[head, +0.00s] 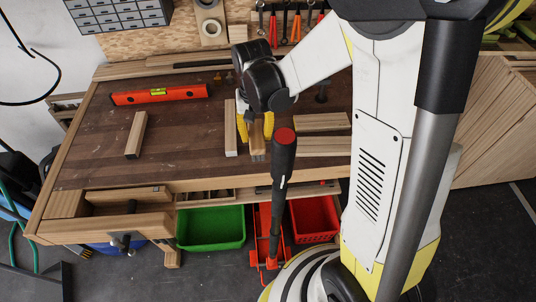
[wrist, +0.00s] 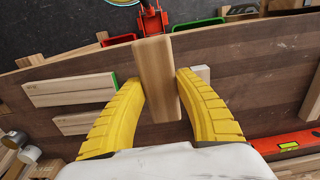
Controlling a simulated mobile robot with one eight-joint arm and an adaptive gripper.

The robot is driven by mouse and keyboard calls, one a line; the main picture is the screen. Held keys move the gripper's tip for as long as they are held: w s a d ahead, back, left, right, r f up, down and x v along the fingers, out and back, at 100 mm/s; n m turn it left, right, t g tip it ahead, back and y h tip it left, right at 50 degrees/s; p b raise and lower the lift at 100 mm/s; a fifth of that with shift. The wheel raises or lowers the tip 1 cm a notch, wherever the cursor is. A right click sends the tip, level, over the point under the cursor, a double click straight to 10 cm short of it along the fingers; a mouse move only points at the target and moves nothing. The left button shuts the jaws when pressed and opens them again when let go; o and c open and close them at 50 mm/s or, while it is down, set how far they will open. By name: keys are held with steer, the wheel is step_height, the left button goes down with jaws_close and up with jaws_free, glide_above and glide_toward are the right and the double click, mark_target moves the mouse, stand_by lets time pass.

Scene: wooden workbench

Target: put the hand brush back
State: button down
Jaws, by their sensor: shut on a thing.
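The hand brush shows as a long wooden piece (wrist: 158,70) between the yellow fingers of my gripper (wrist: 160,85) in the wrist view. Its bristles are not visible there. In the head view my gripper (head: 255,125) points down over the front part of the workbench (head: 185,130), with the lower end of the brush (head: 257,154) showing below the fingers. The fingers are shut on the brush. I cannot tell whether it touches the bench top. The brush's place is not identifiable in these views.
A red level (head: 160,94) lies behind. Boards (head: 322,122) lie at right. Green (head: 210,228) and red bins (head: 315,218) sit below.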

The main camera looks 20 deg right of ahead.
mark_target(255, 133)
steer(key=f, duration=0.2)
steer(key=f+b, duration=0.1)
steer(key=shift+w+a+f, duration=0.15)
steer(key=shift+a+f, duration=0.05)
steer(key=shift+f, duration=0.2)
steer(key=shift+f+b, duration=0.65)
steer(key=shift+f, duration=1.45)
steer(key=shift+f, duration=0.25)
steer(key=c, duration=1)
jaws_free()
steer(key=shift+o, duration=0.2)
steer(key=shift+r, duration=0.1)
steer(key=shift+r, duration=0.1)
step_height(255, 133, up, 12)
steer(key=p, duration=0.3)
steer(key=shift+p, duration=0.4)
